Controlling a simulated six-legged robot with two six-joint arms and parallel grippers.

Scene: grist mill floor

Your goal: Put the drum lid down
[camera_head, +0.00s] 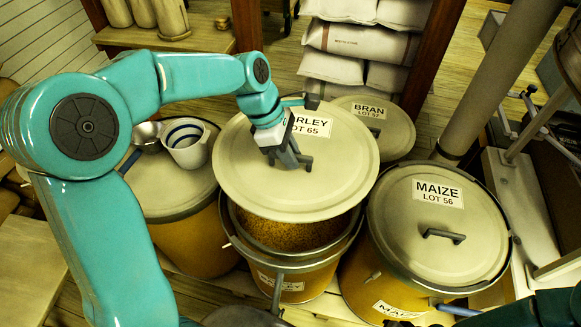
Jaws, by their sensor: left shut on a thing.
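The cream drum lid (335,185), labelled BARLEY LOT 65 with the first letter covered, is held by its grey handle in my left gripper (290,158). The gripper is shut on that handle. The lid is over the open barley drum (290,285), shifted toward the back, and grain (290,232) shows below its near edge. The lid appears raised above the rim; its far side hides whether it touches anything there. My right gripper does not show; only a dark part of an arm shows at the bottom right.
The MAIZE drum (440,225) stands closed on the right, and the BRAN drum (375,125) behind. A closed drum (170,190) on the left carries a white jug (187,145) and a metal scoop (147,132). Sacks (360,42) are stacked at the back.

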